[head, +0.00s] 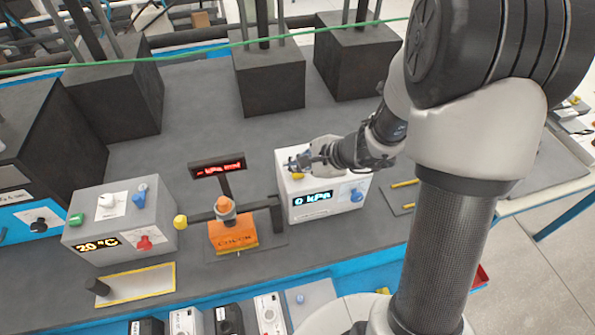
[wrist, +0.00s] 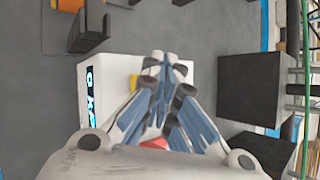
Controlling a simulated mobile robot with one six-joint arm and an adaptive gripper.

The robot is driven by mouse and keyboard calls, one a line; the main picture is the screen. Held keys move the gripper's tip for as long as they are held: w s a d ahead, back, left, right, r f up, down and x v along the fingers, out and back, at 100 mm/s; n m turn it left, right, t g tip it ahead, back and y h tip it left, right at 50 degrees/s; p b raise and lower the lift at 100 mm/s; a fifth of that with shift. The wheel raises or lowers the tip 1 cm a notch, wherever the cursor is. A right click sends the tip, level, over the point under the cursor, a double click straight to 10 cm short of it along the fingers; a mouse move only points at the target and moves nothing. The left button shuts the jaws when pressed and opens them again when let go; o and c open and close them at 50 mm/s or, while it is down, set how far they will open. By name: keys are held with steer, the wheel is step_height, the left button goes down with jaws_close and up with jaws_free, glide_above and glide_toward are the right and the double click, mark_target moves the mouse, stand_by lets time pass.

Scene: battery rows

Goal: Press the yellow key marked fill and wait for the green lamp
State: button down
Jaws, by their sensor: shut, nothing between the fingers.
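A white box (head: 325,212) with a display reading "0 kPa" (head: 313,198) stands right of centre in the head view. A yellow key (head: 298,176) sits on its top near the left end. The marking on the key is too small to read. My gripper (head: 297,162) is shut and empty, over the box top close beside the yellow key. In the wrist view the shut fingers (wrist: 164,60) partly cover the yellow key (wrist: 133,82); I cannot tell whether they touch it. No lit green lamp shows on the box.
A blue knob (head: 357,195) is on the box's right side. An orange block (head: 233,234) in a dark fixture stands to its left, below a red-lit display (head: 218,169). A grey box (head: 122,220) reading "20 °C" is farther left. Dark blocks (head: 270,82) stand behind.

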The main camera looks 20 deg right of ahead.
mark_target(296, 175)
steer(key=shift+f+b, duration=0.4)
steer(key=shift+b, duration=0.05)
stand_by(0.4)
steer(key=shift+r, duration=0.1)
steer(key=shift+r+p, duration=0.5)
steer(key=shift+r, duration=0.25)
steer(key=shift+r+p, duration=1.85)
steer(key=shift+r, duration=0.65)
